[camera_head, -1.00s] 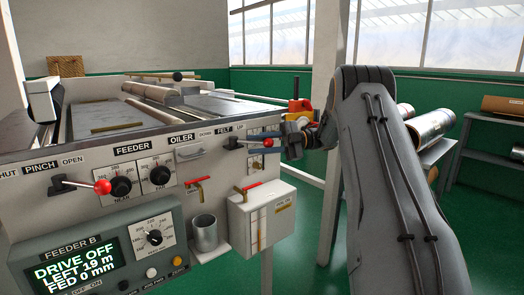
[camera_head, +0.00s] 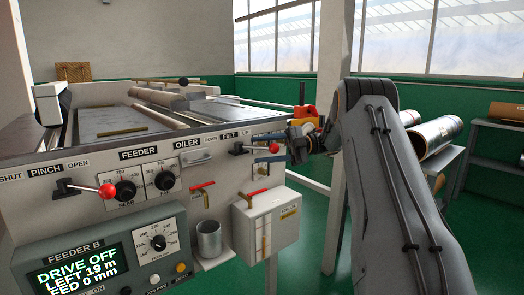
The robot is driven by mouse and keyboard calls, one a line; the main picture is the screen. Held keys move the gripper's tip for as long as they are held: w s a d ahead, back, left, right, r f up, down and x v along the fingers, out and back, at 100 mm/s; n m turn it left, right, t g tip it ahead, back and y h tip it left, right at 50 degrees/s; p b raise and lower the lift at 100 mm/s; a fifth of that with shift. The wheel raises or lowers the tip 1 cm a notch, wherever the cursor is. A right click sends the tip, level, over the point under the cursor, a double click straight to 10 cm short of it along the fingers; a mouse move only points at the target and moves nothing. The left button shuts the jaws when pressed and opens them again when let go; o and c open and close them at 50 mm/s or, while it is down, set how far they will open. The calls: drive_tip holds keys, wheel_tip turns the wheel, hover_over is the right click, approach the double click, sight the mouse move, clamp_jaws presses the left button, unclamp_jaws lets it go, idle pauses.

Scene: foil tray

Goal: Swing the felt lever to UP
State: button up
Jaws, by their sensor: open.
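The felt lever (camera_head: 238,149) sits under the FELT label, which stands between DOWN on the left and UP on the right, at the right end of the machine panel. It has a dark base and a red knob (camera_head: 274,148). The knob shows to the right of the base; I cannot tell the lever's exact setting from this angle. My gripper (camera_head: 290,146) is open, just right of the red knob. My wrist hides part of the gripper, and the fingertips are small and dark.
The pinch lever (camera_head: 84,189) and two feeder dials are further left on the panel. Below the felt lever are red-handled valves, a metal cup (camera_head: 208,240) and a white box (camera_head: 265,226). A pale post (camera_head: 335,60) stands behind my arm. Rolls lie on a rack at right.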

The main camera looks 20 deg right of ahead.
drive_tip(key=shift+r, duration=0.1)
wheel_tip(320, 180, up, 10)
drive_tip(key=shift+b, duration=0.3)
idle(0.4)
